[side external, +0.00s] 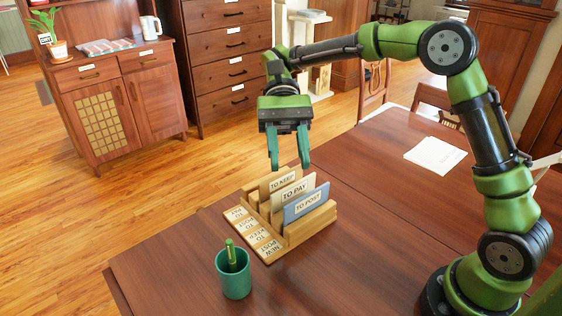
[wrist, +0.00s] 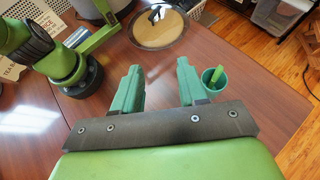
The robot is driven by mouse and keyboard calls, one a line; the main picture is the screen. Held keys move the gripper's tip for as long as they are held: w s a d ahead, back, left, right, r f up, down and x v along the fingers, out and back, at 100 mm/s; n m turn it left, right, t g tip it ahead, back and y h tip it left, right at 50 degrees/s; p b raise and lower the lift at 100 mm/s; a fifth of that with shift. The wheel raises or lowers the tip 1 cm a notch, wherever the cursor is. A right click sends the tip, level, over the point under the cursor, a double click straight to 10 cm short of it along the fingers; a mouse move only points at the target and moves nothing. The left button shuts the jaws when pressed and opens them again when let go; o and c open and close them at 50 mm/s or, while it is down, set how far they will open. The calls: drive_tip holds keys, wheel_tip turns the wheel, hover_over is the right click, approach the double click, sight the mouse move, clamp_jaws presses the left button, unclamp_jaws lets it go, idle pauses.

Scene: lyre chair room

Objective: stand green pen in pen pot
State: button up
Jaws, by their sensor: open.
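The green pen (side external: 231,252) stands in the teal pen pot (side external: 233,279), leaning slightly, its upper end above the rim. The pot is upright near the table's front edge. In the wrist view the pen (wrist: 217,74) shows inside the pot (wrist: 211,88), beyond the right finger. The pen's lower part is hidden by the pot. My gripper (side external: 289,164) is open and empty, pointing down above and behind the letter rack, apart from the pen and pot. Its two teal fingers (wrist: 158,72) are spread apart in the wrist view with nothing between them.
A wooden letter rack (side external: 322,217) with upright cards and labelled slots stands behind and right of the pot. White papers (side external: 435,156) lie farther back on the brown table (side external: 375,185). The table right of the pot is clear.

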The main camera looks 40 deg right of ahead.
drive_tip(key=s+d+n+t+h, duration=0.2)
drive_tip(key=d+h, duration=0.1)
drive_tip(key=d, duration=0.4)
drive_tip(key=s+d+r+n+t+h, duration=0.1)
drive_tip(key=s+d+n+t+h, duration=0.1)
drive_tip(key=d, duration=0.6)
drive_tip(key=shift+r+n+h, duration=0.25)
drive_tip(key=shift+n+h, duration=0.05)
drive_tip(key=shift+h, duration=0.1)
drive_tip(key=shift+d, duration=0.1)
drive_tip(key=s+a+f+m+t, duration=0.1)
drive_tip(key=s+a+t, duration=0.2)
drive_tip(key=s+t, duration=0.4)
drive_tip(key=t, duration=0.6)
drive_tip(key=shift+f+y, duration=0.35)
drive_tip(key=shift+y, duration=0.05)
